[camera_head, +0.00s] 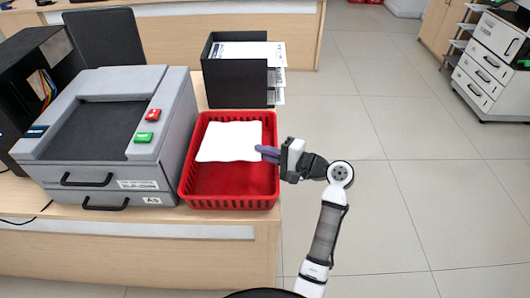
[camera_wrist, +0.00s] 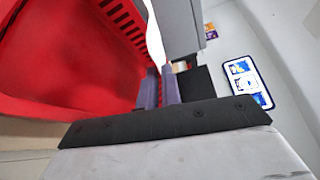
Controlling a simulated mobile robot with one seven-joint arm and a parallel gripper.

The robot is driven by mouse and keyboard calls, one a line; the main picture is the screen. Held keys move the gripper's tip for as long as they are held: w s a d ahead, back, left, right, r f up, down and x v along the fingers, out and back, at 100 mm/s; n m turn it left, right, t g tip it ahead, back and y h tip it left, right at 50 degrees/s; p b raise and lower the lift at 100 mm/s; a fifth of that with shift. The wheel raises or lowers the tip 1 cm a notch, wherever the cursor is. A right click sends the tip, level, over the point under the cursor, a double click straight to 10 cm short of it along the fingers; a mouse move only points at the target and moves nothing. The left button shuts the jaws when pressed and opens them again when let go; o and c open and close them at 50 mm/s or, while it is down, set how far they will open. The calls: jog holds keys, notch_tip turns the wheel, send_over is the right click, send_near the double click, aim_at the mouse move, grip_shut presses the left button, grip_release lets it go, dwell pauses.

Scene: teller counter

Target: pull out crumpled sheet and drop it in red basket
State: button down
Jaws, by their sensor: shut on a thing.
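The crumpled sheet (camera_head: 229,141) is white with wavy edges and lies flat over the far half of the red basket (camera_head: 228,202). My gripper (camera_head: 262,152) reaches in from the right, with its purple fingers at the sheet's right edge. In the wrist view my gripper (camera_wrist: 163,88) is shut on the sheet (camera_wrist: 155,38), which shows edge-on as a thin white strip rising from between the fingers. The red basket (camera_wrist: 75,50) fills the left of the wrist view. I cannot tell whether the sheet touches the basket.
The grey printer (camera_head: 175,125) with red and green buttons stands left of the basket. A black paper tray (camera_head: 237,85) with printed papers stands behind it. The basket sits near the right edge of the wooden counter (camera_head: 235,255). Open tiled floor lies to the right.

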jog(key=c, duration=1.5)
grip_release()
jog(key=b+v, duration=0.3)
jog(key=v, duration=1.1)
jog(key=shift+f, duration=0.1)
